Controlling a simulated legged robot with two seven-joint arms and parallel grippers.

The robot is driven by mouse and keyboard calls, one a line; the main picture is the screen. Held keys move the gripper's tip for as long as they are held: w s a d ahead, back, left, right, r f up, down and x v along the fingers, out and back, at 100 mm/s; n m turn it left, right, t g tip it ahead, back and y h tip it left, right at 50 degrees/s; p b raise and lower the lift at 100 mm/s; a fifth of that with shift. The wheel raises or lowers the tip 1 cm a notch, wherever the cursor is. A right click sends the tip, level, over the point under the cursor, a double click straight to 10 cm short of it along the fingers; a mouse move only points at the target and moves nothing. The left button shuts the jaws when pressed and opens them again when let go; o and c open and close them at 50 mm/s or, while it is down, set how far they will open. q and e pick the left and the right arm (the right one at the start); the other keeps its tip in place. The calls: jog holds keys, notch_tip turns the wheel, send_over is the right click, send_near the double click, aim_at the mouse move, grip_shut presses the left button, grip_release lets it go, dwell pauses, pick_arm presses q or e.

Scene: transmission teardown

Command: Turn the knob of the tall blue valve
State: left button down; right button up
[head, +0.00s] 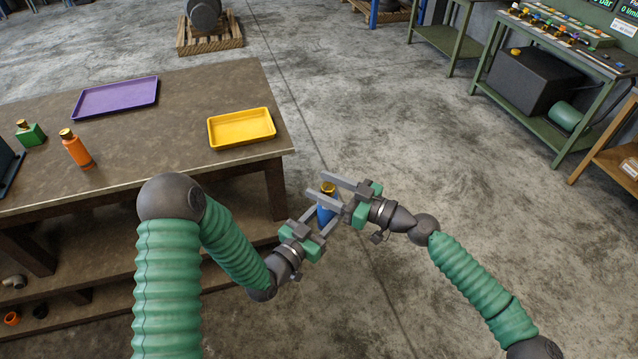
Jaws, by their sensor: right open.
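The tall blue valve (325,214) is upright off the right edge of the table, over the floor, with its gold knob (328,187) on top. My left gripper (325,222) is shut on its blue body from the lower left and holds it in the air. My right gripper (322,188) reaches in from the right. It is open, with its two fingers on either side of the knob. Whether they touch the knob cannot be told. The fingers partly hide the valve.
The brown table (180,120) fills the left, bearing a purple tray (115,97), a yellow tray (241,128), an orange valve (77,150) and a green valve (30,134). Green workbenches (560,50) stand at the upper right. The floor around my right arm is clear.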

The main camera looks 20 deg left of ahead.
jog(key=shift+w+a+r, duration=0.1)
jog(key=shift+w+a, duration=0.05)
jog(key=shift+a, duration=0.4)
jog(key=shift+d, duration=0.15)
jog(key=shift+w, duration=0.1)
grip_shut()
